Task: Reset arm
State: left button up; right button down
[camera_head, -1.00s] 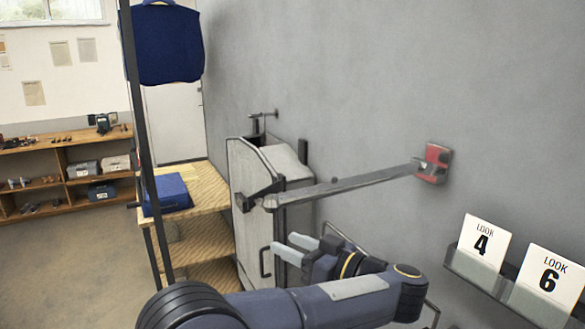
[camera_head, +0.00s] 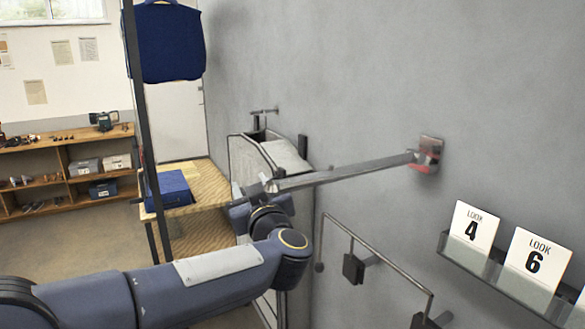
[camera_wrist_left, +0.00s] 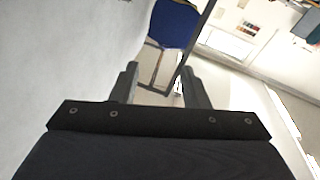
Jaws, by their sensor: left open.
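My left arm (camera_head: 200,274) comes in from the left and bends at a joint in front of the grey cabinet. My left gripper is mostly hidden behind my wrist in the head view. In the left wrist view my left gripper (camera_wrist_left: 158,82) has its two fingers wide apart, with nothing between them. A flat grey bar (camera_head: 345,172) reaches out from a red wall bracket (camera_head: 430,156). Its free end lies just above my wrist in the picture; I cannot tell whether they touch. My right gripper is not in view.
A grey cabinet (camera_head: 283,153) stands by the wall behind the bar. A thin rail (camera_head: 385,255) and a holder with look cards (camera_head: 480,267) are on the wall at right. A blue garment (camera_head: 168,42) hangs by a dark post (camera_head: 138,95). A wooden table (camera_head: 211,190) holds folded blue cloth (camera_head: 170,188).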

pick_arm(q)
jog(key=s+a+f+m+g+h, duration=0.1)
jog(key=s+a+f+m+h, duration=0.2)
jog(key=s+a+m+h, duration=0.55)
jog(key=s+a+f+n+g+h, duration=0.1)
jog(key=s+f+g, duration=0.4)
jog(key=s+f, duration=0.7)
jog(key=s+a+f+n+g+h+b, duration=0.1)
jog(key=s+a+f+n+g, duration=0.1)
jog(key=s+f+g, duration=0.4)
jog(key=s+a+f, duration=0.1)
jog(key=s+f, duration=0.4)
jog(key=s, duration=0.4)
jog(key=shift+s+f+n+g, duration=0.15)
jog(key=shift+f+n+g, duration=0.15)
jog(key=shift+f+n, duration=0.1)
